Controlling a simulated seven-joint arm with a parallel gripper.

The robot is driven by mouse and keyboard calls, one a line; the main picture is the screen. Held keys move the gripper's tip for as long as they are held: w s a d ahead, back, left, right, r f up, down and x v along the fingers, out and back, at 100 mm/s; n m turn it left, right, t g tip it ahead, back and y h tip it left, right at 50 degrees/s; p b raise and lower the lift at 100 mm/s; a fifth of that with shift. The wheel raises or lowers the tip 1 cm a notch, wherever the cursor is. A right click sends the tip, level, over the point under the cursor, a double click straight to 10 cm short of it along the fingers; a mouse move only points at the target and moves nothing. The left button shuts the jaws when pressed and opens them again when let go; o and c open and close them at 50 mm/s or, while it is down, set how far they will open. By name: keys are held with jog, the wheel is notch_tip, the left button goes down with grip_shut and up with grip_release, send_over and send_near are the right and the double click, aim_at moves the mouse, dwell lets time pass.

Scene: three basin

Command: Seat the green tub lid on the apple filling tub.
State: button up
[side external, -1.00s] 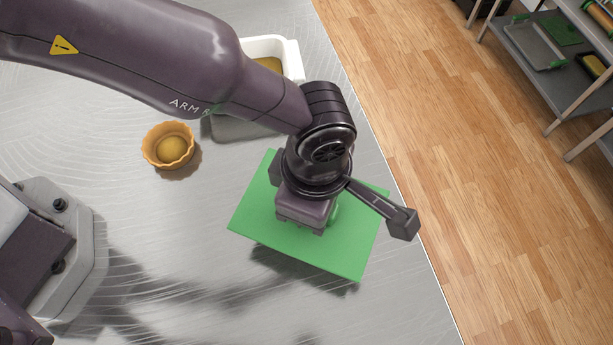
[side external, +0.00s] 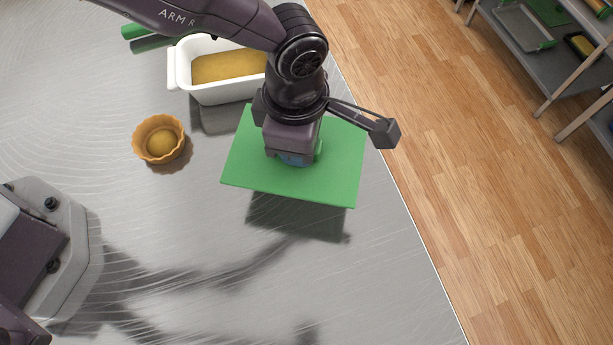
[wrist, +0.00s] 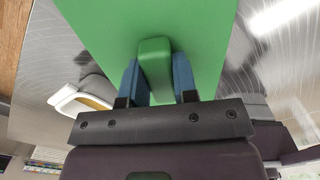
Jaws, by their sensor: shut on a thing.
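The green tub lid (side external: 335,180) is a flat rectangular plate, held above the metal table with its shadow below it. My gripper (wrist: 157,82) is shut on the lid's raised green handle (wrist: 154,68), with a blue finger on each side in the wrist view. In the side external view my gripper (side external: 292,158) hides most of the handle. The apple filling tub (side external: 222,92) is white and holds yellow-brown filling; it stands behind the lid, partly covered by my arm. Its white rim also shows in the wrist view (wrist: 68,97). The lid and the tub are apart.
A green bar-like thing (side external: 140,30) lies left of the tub at the back. The table's right edge borders a wooden floor, with a shelf (side external: 545,60) beyond.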

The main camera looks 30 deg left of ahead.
jog(key=w+a+r+n, duration=0.2)
jog(key=w+a, duration=0.4)
jog(key=a, duration=0.4)
jog(key=w+a+r+n, duration=0.2)
jog(key=w+a+r, duration=0.1)
jog(key=w+a, duration=0.4)
jog(key=a, duration=0.3)
jog(key=shift+n, duration=0.4)
jog(key=shift+a+f, duration=0.1)
jog(key=shift+f, duration=0.05)
jog(key=shift+w+f, duration=0.1)
jog(key=shift+f, duration=1.75)
jog(key=shift+f, duration=0.1)
jog(key=shift+f, duration=0.65)
jog(key=shift+f, duration=0.75)
